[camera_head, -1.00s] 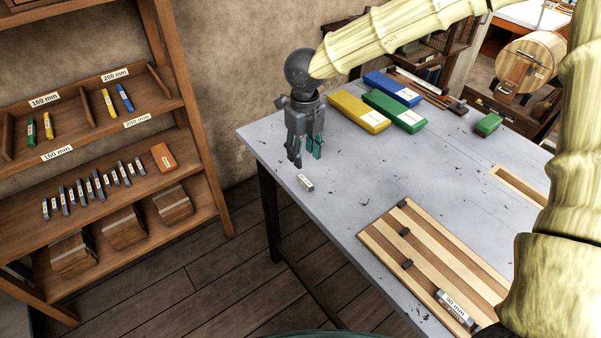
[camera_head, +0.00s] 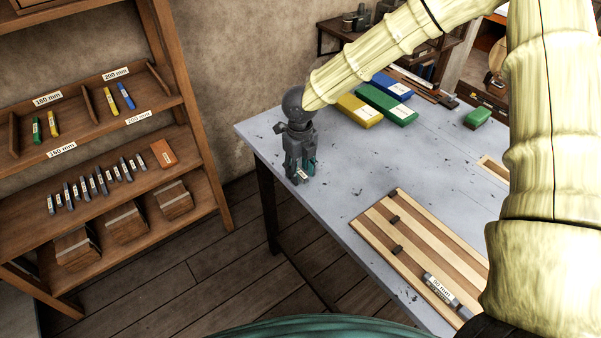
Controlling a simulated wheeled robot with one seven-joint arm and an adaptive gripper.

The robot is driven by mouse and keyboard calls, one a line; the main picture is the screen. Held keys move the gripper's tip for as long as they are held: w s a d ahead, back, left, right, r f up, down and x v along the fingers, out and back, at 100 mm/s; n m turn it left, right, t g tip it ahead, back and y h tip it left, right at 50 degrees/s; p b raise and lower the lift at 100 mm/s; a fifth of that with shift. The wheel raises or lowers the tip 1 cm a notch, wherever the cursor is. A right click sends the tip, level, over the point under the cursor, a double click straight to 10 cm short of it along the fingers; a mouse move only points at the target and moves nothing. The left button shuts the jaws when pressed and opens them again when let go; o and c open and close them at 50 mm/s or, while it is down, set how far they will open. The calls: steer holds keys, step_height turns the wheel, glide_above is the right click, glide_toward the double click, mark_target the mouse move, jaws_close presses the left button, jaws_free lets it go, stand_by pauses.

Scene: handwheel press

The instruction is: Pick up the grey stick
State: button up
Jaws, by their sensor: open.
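A small grey stick (camera_head: 302,175) with a white label is on the grey table near its left edge. My gripper (camera_head: 300,173) points down right at it, its dark and teal fingers open and low over the table. The fingers partly hide the stick, and I cannot tell whether they touch it. Other grey sticks (camera_head: 96,182) with white labels stand in a row on the middle shelf at left.
A striped wooden board (camera_head: 415,255) with dark stops and a grey piece (camera_head: 439,286) marked with a mm label lies at the table's front. Yellow (camera_head: 360,111), green (camera_head: 387,104) and blue (camera_head: 393,86) boxes lie behind my gripper. The table between is clear.

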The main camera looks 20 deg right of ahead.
steer(key=shift+s+r, duration=0.2)
steer(key=shift+c, duration=0.6)
steer(key=c, duration=0.3)
steer(key=shift+w, duration=0.1)
steer(key=c, duration=0.3)
steer(key=shift+c, duration=0.2)
